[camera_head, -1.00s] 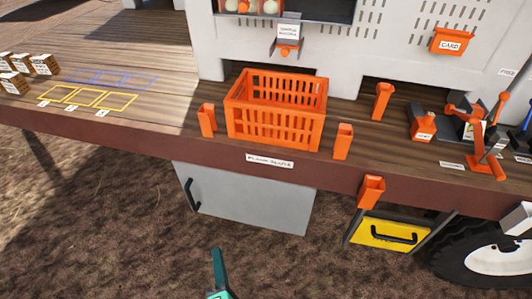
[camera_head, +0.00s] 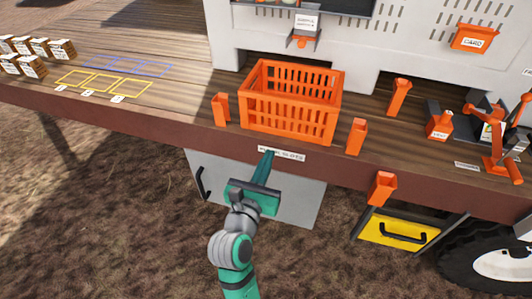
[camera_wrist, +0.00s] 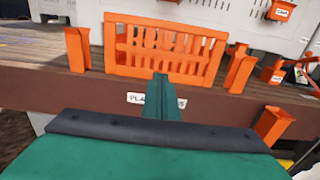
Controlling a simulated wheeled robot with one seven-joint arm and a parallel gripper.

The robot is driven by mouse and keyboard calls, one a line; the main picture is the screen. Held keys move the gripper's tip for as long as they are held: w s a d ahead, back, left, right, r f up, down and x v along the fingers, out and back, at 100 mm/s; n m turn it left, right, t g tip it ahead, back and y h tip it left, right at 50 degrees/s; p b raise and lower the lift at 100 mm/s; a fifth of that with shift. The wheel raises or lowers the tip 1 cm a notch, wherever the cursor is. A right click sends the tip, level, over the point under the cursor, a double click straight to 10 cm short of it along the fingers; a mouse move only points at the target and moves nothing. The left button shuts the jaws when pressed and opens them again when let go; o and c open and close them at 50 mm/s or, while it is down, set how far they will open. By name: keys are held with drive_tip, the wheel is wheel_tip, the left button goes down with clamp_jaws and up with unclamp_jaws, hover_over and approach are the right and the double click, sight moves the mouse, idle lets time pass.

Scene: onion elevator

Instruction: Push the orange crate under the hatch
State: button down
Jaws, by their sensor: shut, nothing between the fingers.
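The orange crate (camera_head: 291,103) is an empty-looking slotted box standing upright on the wooden deck, in front of an opening in the white machine. It also shows straight ahead in the wrist view (camera_wrist: 165,50). My gripper (camera_head: 267,154) is shut and empty, in front of the deck's edge and just below the crate, over the label there. In the wrist view its fingertips (camera_wrist: 161,82) overlap the crate's lower edge; I see no clear contact. The hatch (camera_head: 306,27) appears to be the orange-fitted, labelled outlet on the machine above and behind the crate.
Orange posts (camera_head: 221,109) and (camera_head: 357,136) flank the crate, with another post (camera_head: 399,97) behind right. An orange holder (camera_head: 382,187) hangs on the front edge. Small boxes (camera_head: 32,66) and yellow outlines (camera_head: 104,84) lie left. An orange lever (camera_head: 493,150) stands right.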

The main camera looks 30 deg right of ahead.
sight(281, 123)
drive_tip(key=x, duration=1.2)
drive_tip(key=shift+w+a, duration=0.1)
drive_tip(key=shift+w, duration=0.05)
